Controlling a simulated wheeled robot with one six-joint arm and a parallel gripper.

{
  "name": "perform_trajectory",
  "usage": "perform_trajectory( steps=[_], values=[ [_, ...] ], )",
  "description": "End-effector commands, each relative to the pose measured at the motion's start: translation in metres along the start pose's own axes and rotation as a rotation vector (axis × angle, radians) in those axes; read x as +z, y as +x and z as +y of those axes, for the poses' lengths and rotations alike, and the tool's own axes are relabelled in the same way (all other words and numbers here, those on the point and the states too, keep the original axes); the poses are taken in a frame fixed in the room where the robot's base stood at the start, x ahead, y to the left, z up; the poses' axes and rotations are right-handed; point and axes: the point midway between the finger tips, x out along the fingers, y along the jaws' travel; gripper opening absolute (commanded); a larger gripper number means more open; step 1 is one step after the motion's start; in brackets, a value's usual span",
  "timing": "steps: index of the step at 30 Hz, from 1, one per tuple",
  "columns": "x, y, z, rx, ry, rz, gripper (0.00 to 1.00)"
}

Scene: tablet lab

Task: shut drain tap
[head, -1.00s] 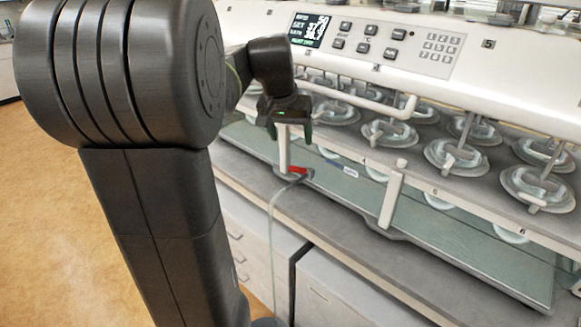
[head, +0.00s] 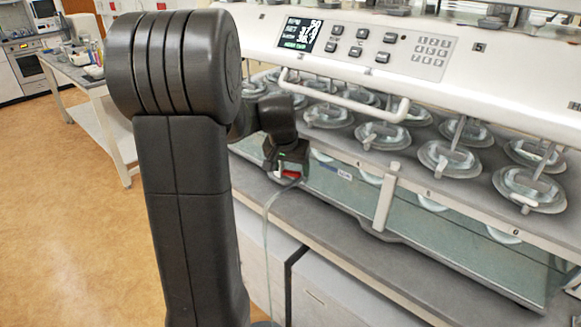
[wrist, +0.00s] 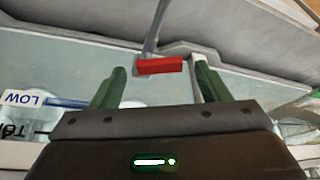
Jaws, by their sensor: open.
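The drain tap has a red handle (head: 291,174) at the lower front left of the glass-walled bath. In the wrist view the red handle (wrist: 160,66) lies crosswise just beyond and between my gripper's fingertips. My gripper (head: 289,172) is at the tap in the head view. In the wrist view my gripper (wrist: 158,82) is open, its two green fingers on either side with a gap between them. I cannot tell whether a finger touches the handle. A clear hose (head: 266,230) hangs from the tap down the bench front.
The bath's glass wall (head: 335,188) and the dissolution machine's panel (head: 370,45) stand behind and right of my gripper. A white bar handle (head: 345,97) juts out above. The bench top (head: 325,222) is clear in front. A "LOW" label (wrist: 24,99) shows at left.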

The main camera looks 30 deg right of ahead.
Motion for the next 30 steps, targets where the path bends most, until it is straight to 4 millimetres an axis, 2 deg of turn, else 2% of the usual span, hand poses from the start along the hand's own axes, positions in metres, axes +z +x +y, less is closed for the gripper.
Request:
perform_trajectory(
  steps=[10, 11, 17, 18, 23, 30],
  values=[
    [0.0002, 0.0042, 0.0002, 0.000, 0.000, 0.000, 0.69],
    [0.0002, 0.0041, 0.0002, 0.000, 0.000, 0.000, 0.65],
    [0.0002, 0.0040, 0.0002, 0.000, 0.000, 0.000, 0.26],
    [0.0002, 0.0040, 0.0002, 0.000, 0.000, 0.000, 0.24],
    [0.0002, 0.0051, -0.0004, 0.007, 0.018, -0.001, 0.24],
    [-0.0010, 0.0080, -0.0021, 0.065, 0.156, -0.002, 0.24]
  ],
)
